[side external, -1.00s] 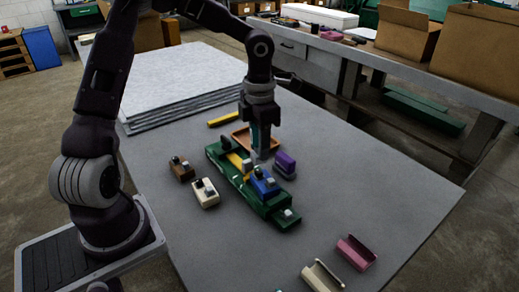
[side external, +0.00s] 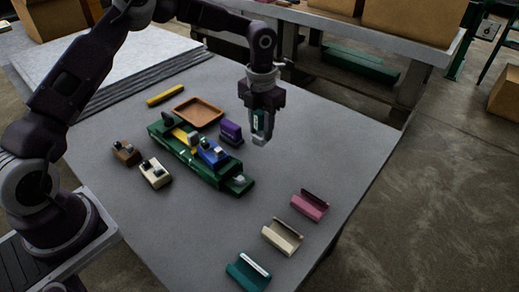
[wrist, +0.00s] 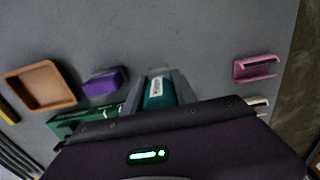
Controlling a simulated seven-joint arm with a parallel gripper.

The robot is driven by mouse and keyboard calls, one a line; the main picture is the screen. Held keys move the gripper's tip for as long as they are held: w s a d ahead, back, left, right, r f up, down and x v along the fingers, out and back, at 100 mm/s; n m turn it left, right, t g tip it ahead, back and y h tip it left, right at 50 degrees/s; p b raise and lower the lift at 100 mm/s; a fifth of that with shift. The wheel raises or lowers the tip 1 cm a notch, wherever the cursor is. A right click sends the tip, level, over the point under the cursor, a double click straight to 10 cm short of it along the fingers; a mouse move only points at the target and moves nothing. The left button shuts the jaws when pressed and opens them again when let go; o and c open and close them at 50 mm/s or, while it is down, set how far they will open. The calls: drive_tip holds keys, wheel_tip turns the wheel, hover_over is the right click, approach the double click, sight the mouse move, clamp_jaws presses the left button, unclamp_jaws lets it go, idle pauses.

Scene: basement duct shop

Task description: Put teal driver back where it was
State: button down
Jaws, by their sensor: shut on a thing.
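The teal driver (side external: 258,121) is a blocky teal piece with a pale label, held upright between the fingers of my gripper (side external: 260,138). In the wrist view the driver (wrist: 158,92) shows between the two grey fingers of my gripper (wrist: 160,84), its lower part hidden by the gripper body. My gripper is above the grey table, right of the purple block (side external: 231,133). An open teal holder (side external: 248,272) lies empty at the table's front. A cream holder (side external: 282,236) and a pink holder (side external: 310,205) stand in a row behind it.
A long green fixture (side external: 228,185) carries a blue block (side external: 212,154) and yellow strip. A brown tray (side external: 199,112) sits behind it. Brown (side external: 126,153) and cream (side external: 155,173) blocks are at left. The table between fixture and holders is clear.

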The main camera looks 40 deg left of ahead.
wheel_tip(320, 180, down, 6)
drive_tip(key=shift+f, duration=0.1)
drive_tip(key=c, duration=1)
unclamp_jaws()
wheel_tip(320, 180, up, 12)
drive_tip(key=shift+r, duration=0.2)
